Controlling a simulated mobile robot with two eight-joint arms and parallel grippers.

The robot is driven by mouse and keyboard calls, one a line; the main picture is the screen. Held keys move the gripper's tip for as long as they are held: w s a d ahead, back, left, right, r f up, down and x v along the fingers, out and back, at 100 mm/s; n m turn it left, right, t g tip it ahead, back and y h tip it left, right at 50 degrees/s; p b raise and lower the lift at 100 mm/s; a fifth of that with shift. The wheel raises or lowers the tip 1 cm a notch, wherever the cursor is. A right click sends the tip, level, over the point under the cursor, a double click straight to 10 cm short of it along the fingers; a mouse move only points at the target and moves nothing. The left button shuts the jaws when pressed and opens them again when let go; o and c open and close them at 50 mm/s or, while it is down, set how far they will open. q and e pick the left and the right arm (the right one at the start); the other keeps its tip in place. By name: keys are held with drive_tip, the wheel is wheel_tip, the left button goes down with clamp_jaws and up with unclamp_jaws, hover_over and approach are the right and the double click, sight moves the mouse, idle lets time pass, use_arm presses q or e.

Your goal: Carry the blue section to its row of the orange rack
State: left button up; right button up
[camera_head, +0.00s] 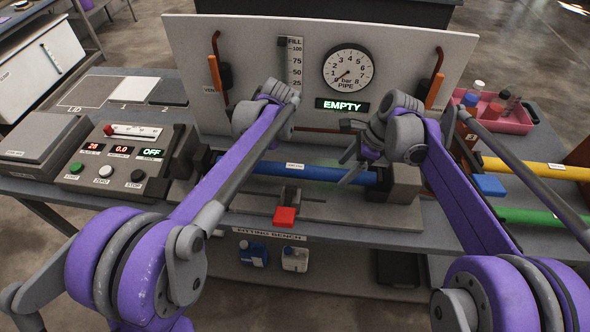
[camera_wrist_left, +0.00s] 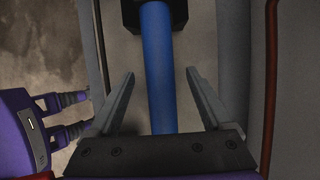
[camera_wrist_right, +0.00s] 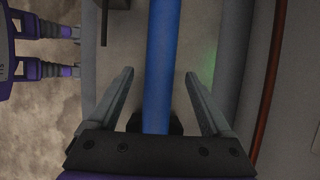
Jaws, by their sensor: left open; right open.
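The blue section (camera_head: 300,171) is a straight blue pipe lying level across the bench, its ends at dark clamp blocks. My right gripper (camera_head: 357,165) is at its right part; in the right wrist view its open fingers (camera_wrist_right: 159,73) stand on either side of the pipe (camera_wrist_right: 160,50), with gaps. My left gripper is mostly hidden behind its arm in the head view. In the left wrist view its open fingers (camera_wrist_left: 160,73) also flank the pipe (camera_wrist_left: 158,60) without gripping. An orange-brown panel (camera_head: 579,154) at the right edge may be part of the rack; its rows are not clearly visible.
A yellow pipe (camera_head: 530,167) and a green pipe (camera_head: 540,217) lie at the right. A gauge panel (camera_head: 300,45) reading EMPTY stands behind the blue pipe.

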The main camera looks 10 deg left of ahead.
use_arm(q)
drive_tip(key=shift+x, duration=0.95)
use_arm(e)
drive_tip(key=shift+x, duration=0.95)
use_arm(q)
clamp_jaws()
use_arm(e)
clamp_jaws()
drive_tip(key=shift+r, duration=0.1)
